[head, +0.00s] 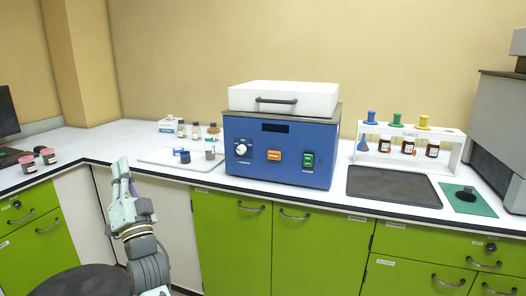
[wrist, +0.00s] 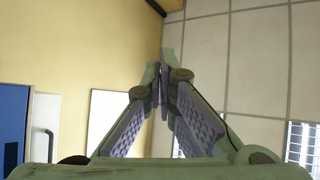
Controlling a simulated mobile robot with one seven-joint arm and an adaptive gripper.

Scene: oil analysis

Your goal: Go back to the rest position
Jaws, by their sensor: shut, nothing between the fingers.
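My gripper (head: 122,166) is raised in front of the counter in the head view, left of the blue machine, pointing up. In the wrist view my gripper (wrist: 165,65) has its fingertips together with nothing between them. The wrist camera faces the ceiling and upper wall. My gripper appears apart from everything on the counter.
A blue machine (head: 270,150) with a white lid (head: 284,97) stands mid-counter. Left of it are a white tray (head: 160,156) and small bottles. Right are a rack of vials (head: 455,150), a dark mat (head: 393,186) and a green mat (head: 480,207). Two jars (head: 48,156) stand far left.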

